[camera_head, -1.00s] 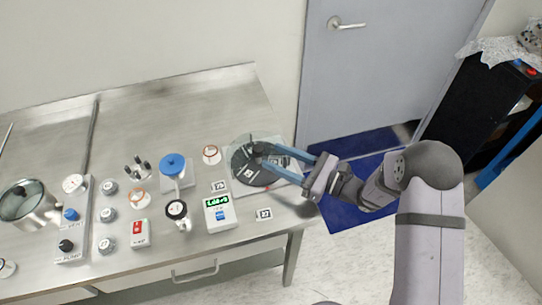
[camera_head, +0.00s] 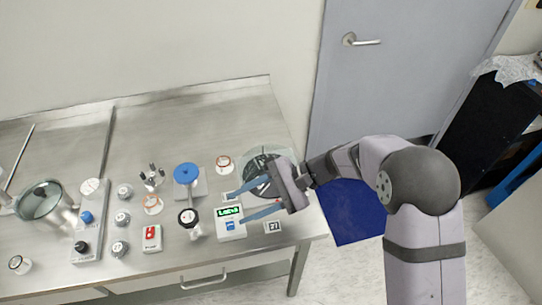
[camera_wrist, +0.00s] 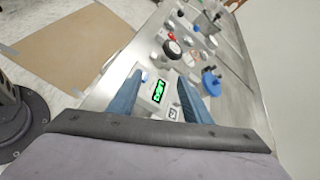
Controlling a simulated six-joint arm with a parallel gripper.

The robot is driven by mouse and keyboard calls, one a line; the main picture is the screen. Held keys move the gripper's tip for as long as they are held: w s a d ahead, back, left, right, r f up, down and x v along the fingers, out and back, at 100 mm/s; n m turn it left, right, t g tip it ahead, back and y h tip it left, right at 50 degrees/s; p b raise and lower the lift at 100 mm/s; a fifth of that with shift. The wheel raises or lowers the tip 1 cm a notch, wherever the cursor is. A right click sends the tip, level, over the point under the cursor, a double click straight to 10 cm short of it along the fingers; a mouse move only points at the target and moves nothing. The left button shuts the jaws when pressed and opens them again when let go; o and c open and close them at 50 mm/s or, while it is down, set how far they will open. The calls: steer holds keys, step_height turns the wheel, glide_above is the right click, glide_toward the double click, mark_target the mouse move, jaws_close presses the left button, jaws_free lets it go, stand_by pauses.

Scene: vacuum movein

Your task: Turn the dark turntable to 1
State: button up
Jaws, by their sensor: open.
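The dark turntable (camera_head: 261,164) lies on a pale square base near the right end of the steel bench. My gripper and its upper finger cover part of it in the head view, and its number marks cannot be read. My gripper (camera_head: 235,207) is open and empty, with its two blue fingers spread wide and pointing left. In the head view the fingers reach across the white box with the green display. In the wrist view my gripper (camera_wrist: 160,76) has that box between its fingers, and I cannot make out the turntable.
The white display box (camera_head: 231,228) stands in front of the turntable, and a small marker tag (camera_head: 272,227) lies to its right. A blue-topped device (camera_head: 187,174), several knobs and a metal pot (camera_head: 42,203) stand farther left.

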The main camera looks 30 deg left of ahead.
steer(key=n+h, duration=0.1)
steer(key=d+n+t+h, duration=0.1)
steer(key=f+n+h, duration=0.1)
steer(key=shift+d+n+t+h+p, duration=0.3)
steer(key=shift+d+n+t+h, duration=0.05)
steer(key=shift+n+t+h, duration=0.05)
steer(key=w+n+t+h, duration=0.2)
steer(key=w+n, duration=0.1)
steer(key=shift+w+d+r+t, duration=0.15)
steer(key=shift+d+t, duration=0.25)
steer(key=w+r+n+t, duration=0.2)
steer(key=w+n+t, duration=0.1)
steer(key=w, duration=0.2)
steer(key=n+t+p, duration=0.1)
steer(key=n+t, duration=0.1)
steer(key=t, duration=0.2)
glide_toward(270, 159)
steer(key=shift+s+p+x, duration=0.15)
steer(key=shift+p+x, duration=0.45)
steer(key=shift+x, duration=1.4)
steer(key=shift+s+p+x, duration=0.1)
steer(key=shift+p+x, duration=0.5)
steer(key=shift+x, duration=1.4)
steer(key=shift+d+f, duration=0.1)
jaws_close()
